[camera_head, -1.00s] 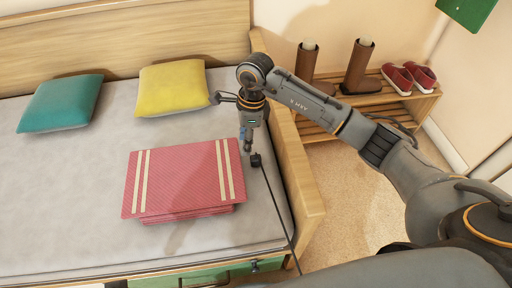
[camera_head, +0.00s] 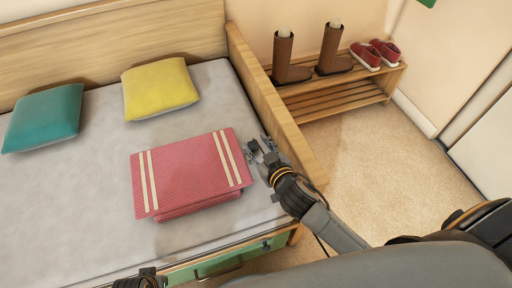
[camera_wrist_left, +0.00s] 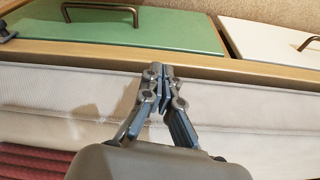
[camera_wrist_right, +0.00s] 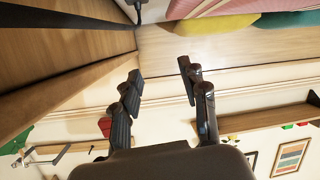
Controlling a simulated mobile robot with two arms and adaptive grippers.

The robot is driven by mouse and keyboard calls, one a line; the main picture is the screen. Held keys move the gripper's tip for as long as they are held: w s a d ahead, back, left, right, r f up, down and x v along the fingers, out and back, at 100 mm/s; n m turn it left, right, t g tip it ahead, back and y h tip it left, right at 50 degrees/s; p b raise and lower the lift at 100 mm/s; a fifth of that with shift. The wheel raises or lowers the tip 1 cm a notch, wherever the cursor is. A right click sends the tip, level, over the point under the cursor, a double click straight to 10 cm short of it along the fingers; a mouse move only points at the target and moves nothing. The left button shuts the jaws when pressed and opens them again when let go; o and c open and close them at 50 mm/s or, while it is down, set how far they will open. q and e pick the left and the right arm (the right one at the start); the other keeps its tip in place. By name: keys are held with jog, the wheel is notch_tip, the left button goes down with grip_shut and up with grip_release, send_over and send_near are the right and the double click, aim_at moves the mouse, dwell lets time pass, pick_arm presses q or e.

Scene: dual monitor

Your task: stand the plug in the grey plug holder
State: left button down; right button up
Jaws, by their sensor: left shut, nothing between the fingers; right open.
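The black plug (camera_head: 254,147) lies on the bed beside the right edge of the red striped blanket, partly covered by my right gripper. It also shows at the top edge of the right wrist view (camera_wrist_right: 138,5), with its black cable (camera_wrist_right: 60,15). My right gripper (camera_head: 262,153) is open and empty close to the plug; its fingers spread in the right wrist view (camera_wrist_right: 160,75). My left gripper (camera_wrist_left: 164,72) is shut and empty above the bed's front side. A small dark fitting (camera_head: 266,245) sits at the bed's front rim; I cannot tell if it is the grey holder.
The blanket (camera_head: 185,175) lies folded on the grey mattress (camera_head: 80,220). A yellow pillow (camera_head: 160,88) and a teal pillow (camera_head: 42,118) lie behind it. The wooden side board (camera_head: 270,105) stands right of the plug. A shoe rack (camera_head: 335,103) stands beyond it.

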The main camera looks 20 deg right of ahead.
jog(key=s+d+f+m+g+h, duration=0.1)
jog(key=s+d+f+m+g, duration=0.15)
jog(key=f, duration=0.25)
jog(key=b, duration=0.2)
send_near(253, 144)
jog(key=shift+m, duration=0.25)
jog(key=x, duration=0.4)
jog(key=shift+w+d+f, duration=0.1)
jog(key=shift+f, duration=0.35)
jog(key=shift+r+b+x, duration=0.15)
jog(key=shift+b+x, duration=0.3)
jog(key=shift+x, duration=1)
jog(key=shift+r+b+x, duration=0.1)
jog(key=shift+b+x, duration=0.3)
jog(key=shift+x, duration=1.1)
pick_arm(q)
jog(key=w+v, duration=0.1)
jog(key=v, duration=1)
jog(key=shift+w+a+r+t, duration=0.2)
jog(key=shift+r+t, duration=0.2)
jog(key=shift+r, duration=0.15)
pick_arm(e)
jog(key=shift+w+r, duration=0.1)
grip_shut()
